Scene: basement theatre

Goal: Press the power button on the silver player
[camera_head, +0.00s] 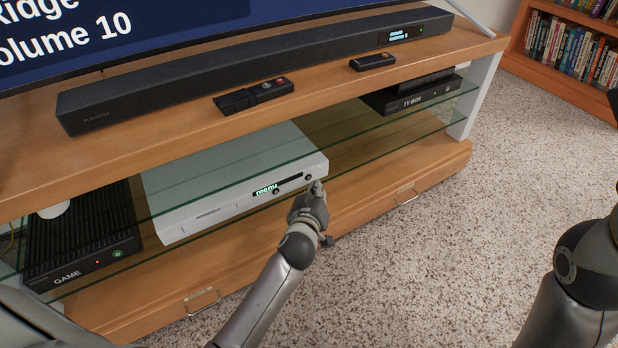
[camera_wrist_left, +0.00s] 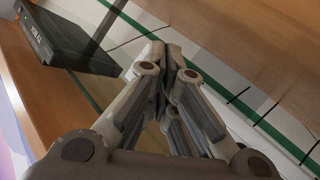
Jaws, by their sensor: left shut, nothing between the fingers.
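The silver player (camera_head: 220,190) sits on the glass shelf of the wooden TV stand in the head view. Its front display reads "menu" in green, with small round buttons towards the right end. My left gripper (camera_head: 317,186) is shut and empty, its fingertips at the right end of the player's front, close to a round button (camera_head: 308,177). I cannot tell whether they touch it. In the left wrist view the shut fingers (camera_wrist_left: 165,55) point at a pale surface, and their tips hide what lies behind them. My right gripper is out of view; only part of my right arm shows.
A black game console (camera_head: 80,235) stands left of the player, and a black TV box (camera_head: 412,95) on the right shelf. A soundbar (camera_head: 260,62) and remotes (camera_head: 254,95) lie on the stand's top (camera_head: 150,135). Glass shelf edges run above and below the player. The carpet (camera_head: 440,250) is clear.

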